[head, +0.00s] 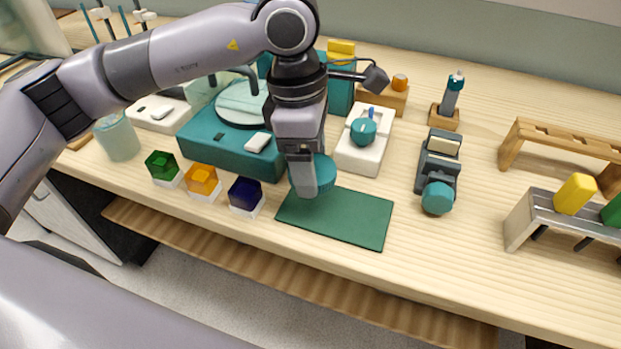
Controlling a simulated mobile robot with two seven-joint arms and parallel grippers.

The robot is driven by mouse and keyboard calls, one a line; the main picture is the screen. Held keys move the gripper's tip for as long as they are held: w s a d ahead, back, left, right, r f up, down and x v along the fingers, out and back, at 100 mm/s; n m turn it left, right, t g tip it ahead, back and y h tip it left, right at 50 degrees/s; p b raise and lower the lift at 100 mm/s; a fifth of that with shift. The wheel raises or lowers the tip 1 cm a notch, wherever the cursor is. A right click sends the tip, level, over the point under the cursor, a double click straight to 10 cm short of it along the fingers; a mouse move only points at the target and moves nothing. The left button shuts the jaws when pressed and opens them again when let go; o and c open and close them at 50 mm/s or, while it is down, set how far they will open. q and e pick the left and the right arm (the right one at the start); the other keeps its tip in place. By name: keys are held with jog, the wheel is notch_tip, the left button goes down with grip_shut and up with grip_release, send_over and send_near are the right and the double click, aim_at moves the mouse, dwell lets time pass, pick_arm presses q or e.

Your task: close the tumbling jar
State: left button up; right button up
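A pale teal jar (120,142), which looks like the tumbling jar, stands upright at the left of the bench, partly behind my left arm. I see no separate lid on its top. My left gripper (303,185) points down over the back edge of a dark green mat (345,222), well to the right of the jar. A round teal piece, apparently a lid (326,172), shows on both sides of the near finger, and the gripper appears shut on it. The far finger is hidden. My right gripper is not in view.
Green (161,165), amber (202,180) and dark blue (245,194) blocks line the front edge between jar and mat. A teal machine (215,148) stands behind them. A white device with a teal knob (365,150) is behind the mat. A metal rack (525,220) stands at right.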

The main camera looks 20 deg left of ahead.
pick_arm(q)
notch_tip(320, 180, up, 14)
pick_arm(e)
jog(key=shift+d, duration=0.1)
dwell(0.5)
